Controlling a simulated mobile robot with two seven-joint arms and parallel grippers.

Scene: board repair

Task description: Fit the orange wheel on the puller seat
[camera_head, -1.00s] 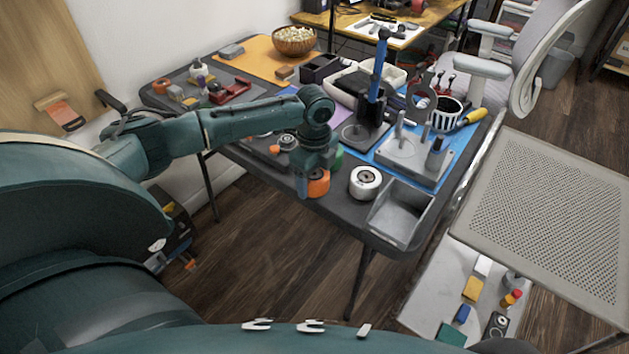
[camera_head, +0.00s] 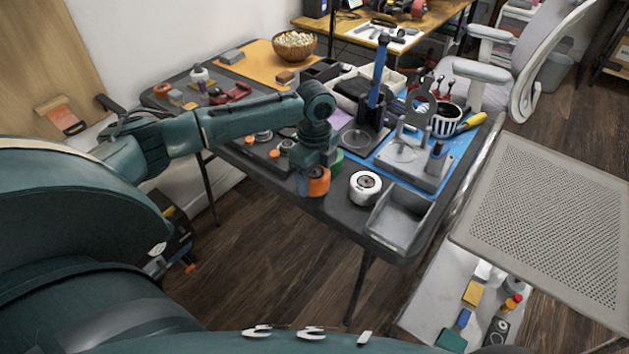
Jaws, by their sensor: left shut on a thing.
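My left gripper (camera_head: 314,172) points down over the front edge of the dark table and is shut on the orange wheel (camera_head: 319,186). The gripper hides part of the wheel, and I cannot tell whether the wheel touches the table top. The grey puller base (camera_head: 425,172) stands on a blue mat to the right, with a round seat (camera_head: 403,152) and an upright forked metal part (camera_head: 416,110) behind it. The wheel is apart from the seat, to its left and nearer the front edge. My right gripper does not show.
A black holder with a tall blue-handled tool (camera_head: 379,75) stands behind. A green wheel (camera_head: 336,158) is partly hidden beside the gripper.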

